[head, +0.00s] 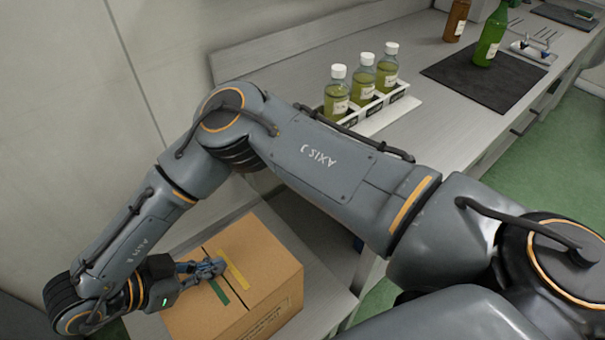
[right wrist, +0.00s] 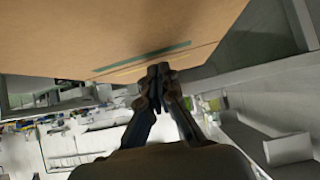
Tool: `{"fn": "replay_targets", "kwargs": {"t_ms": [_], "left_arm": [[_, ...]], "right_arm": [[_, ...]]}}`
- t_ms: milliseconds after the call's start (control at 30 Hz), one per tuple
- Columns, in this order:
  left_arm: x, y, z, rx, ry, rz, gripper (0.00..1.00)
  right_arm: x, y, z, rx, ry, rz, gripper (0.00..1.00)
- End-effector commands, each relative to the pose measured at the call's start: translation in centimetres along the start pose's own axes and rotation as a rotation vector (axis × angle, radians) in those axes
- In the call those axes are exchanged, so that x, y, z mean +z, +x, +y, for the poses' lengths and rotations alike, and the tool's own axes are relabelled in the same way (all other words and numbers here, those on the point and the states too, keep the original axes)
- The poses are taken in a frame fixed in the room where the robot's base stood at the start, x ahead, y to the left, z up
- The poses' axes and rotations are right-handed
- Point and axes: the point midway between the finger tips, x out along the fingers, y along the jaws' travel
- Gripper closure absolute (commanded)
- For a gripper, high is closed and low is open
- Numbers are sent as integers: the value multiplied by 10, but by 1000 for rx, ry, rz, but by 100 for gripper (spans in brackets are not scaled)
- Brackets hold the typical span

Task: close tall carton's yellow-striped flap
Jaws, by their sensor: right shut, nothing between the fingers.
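The tall brown carton (head: 275,303) stands at the lower left of the head view. Its top shows a flap with a yellow stripe (head: 234,270) and, across a dark seam, one with a green stripe (head: 218,291). Both look flat or nearly flat; I cannot tell whether the yellow-striped one is fully down. My right gripper (head: 219,267) is shut and empty, its fingertips over the top close to both stripes. In the right wrist view the fingertips (right wrist: 158,71) are close to a carton face bearing the green stripe (right wrist: 145,60); contact is unclear. My left gripper is out of view.
The carton stands on a low grey surface (head: 325,282) beside a long counter (head: 430,50). On the counter are a white rack (head: 388,120) with three oil bottles (head: 362,80), a dark mat (head: 460,88) and a green bottle (head: 490,38). My right arm crosses the view.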

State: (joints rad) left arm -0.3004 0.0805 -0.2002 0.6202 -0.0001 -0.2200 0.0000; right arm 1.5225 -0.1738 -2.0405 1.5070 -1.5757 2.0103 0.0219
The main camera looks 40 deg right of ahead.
Motion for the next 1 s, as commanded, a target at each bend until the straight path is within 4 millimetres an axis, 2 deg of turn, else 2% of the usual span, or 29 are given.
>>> {"fn": "replay_targets", "kwargs": {"t_ms": [667,1000], "left_arm": [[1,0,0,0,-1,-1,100],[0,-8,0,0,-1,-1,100]], "right_arm": [[2,2,0,1,-2,47,100],[-8,-7,0,0,-1,46,100]]}}
